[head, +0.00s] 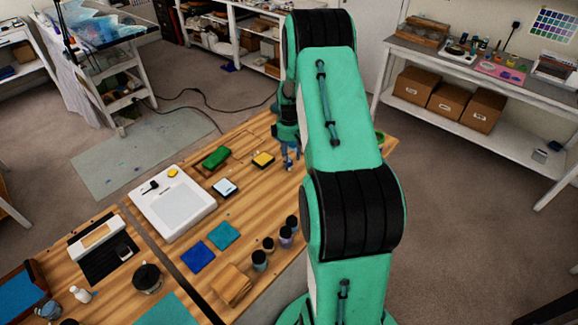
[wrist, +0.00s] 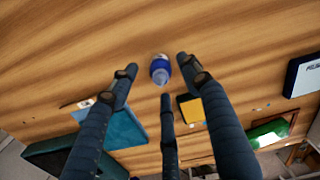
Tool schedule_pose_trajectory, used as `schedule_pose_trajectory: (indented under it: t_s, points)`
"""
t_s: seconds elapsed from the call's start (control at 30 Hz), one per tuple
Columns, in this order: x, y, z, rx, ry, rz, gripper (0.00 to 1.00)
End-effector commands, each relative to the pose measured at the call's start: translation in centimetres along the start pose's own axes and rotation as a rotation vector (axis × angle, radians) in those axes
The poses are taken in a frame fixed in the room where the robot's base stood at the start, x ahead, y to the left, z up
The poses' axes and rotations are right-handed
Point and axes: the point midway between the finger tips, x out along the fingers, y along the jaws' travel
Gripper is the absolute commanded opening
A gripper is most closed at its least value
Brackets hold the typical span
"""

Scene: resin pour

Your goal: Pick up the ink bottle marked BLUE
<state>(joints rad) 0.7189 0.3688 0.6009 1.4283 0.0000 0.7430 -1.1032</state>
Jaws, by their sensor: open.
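A small bottle with a blue body and a paler end (wrist: 159,70) is on the wooden table in the wrist view. Any marking on it is too small to read. My gripper (wrist: 160,80) is open, with its dark blue fingers spread around the bottle and no finger clearly closed on it. In the head view my gripper (head: 289,151) is low over the far part of the table, partly behind my arm. I cannot pick out the bottle there. Several dark-capped bottles (head: 285,236) stand nearer on the table.
In the wrist view a white lettered box (wrist: 303,76) is at the right.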

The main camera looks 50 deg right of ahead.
Motion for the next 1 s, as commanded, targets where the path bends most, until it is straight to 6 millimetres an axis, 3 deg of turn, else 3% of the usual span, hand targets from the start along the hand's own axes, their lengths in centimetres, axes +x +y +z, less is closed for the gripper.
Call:
schedule_pose_trajectory:
  t_s: [0.2, 0.77, 1.0]
  points:
    - [1.9, 0.0, 0.0, 0.000, 0.000, 0.000, 0.48]
    - [2.0, 0.0, 0.0, 0.000, 0.000, 0.000, 0.48]
    - [2.0, 0.0, 0.0, 0.000, 0.000, 0.000, 0.04]
